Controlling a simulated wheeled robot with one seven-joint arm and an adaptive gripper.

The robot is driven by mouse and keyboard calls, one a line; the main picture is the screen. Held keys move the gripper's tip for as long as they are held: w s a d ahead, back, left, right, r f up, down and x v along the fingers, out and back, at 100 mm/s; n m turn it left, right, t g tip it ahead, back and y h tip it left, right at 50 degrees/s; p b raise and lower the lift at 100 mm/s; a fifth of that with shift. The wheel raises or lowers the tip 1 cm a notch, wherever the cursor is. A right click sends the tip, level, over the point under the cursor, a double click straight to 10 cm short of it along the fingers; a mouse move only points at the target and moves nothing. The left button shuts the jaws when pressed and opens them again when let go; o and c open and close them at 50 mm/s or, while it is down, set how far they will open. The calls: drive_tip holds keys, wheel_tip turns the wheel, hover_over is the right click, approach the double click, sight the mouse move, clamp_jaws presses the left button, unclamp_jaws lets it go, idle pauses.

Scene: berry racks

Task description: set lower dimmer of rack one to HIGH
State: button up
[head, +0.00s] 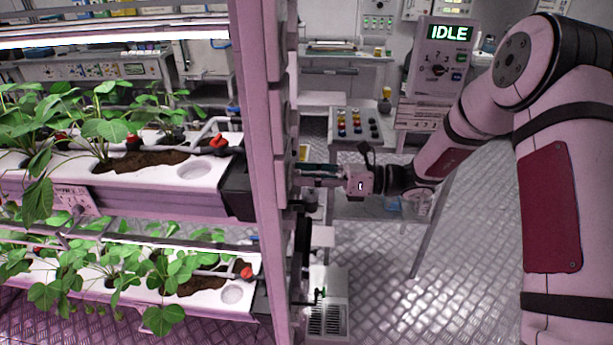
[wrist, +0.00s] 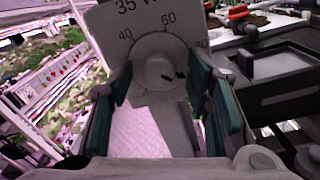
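In the wrist view a pale dial plate (wrist: 108,38) is marked "35 W", with 40 and 60 readable and another number at the right partly covered. Its round knob (wrist: 158,68) has small dark marks at the lower right; the exact setting is unclear. My gripper (wrist: 163,86) is open, with teal-padded fingers on both sides of the knob; I cannot tell whether they touch it. In the head view my gripper (head: 318,172) points left at the rack's pink post (head: 264,130). The dial is not visible there. Which rack and dimmer it belongs to cannot be told.
The planted rack's upper tray (head: 225,160) and lower tray (head: 215,300) stand left of the post. A panel reading "IDLE" (head: 440,55) stands behind my arm. A table with colored items (head: 345,115) is behind. Metal floor (head: 450,310) is open at the right.

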drive_tip(key=d, duration=1.2)
drive_tip(key=shift+s+f, duration=0.1)
drive_tip(key=s+r+n+g+h, duration=0.1)
drive_tip(key=s+r+n+h, duration=0.15)
drive_tip(key=s+n, duration=0.2)
drive_tip(key=s+a+r+n+g+h, duration=0.1)
drive_tip(key=s+r+n+h, duration=0.1)
drive_tip(key=s+n+h, duration=0.3)
drive_tip(key=s+r+n+g+h, duration=0.1)
drive_tip(key=s+r+h, duration=0.15)
drive_tip(key=s, duration=0.35)
drive_tip(key=s+d+r+n+t+h, duration=0.2)
drive_tip(key=s+d+n+t+h, duration=0.1)
drive_tip(key=s, duration=0.4)
drive_tip(key=s+d+r+n+t+h, duration=0.2)
drive_tip(key=s+d+n+t+h, duration=0.2)
drive_tip(key=s+d+n, duration=0.3)
drive_tip(key=shift+d+r+n+t+h, duration=0.3)
drive_tip(key=shift+d+r+n+h, duration=0.1)
drive_tip(key=shift+d+n+h, duration=0.3)
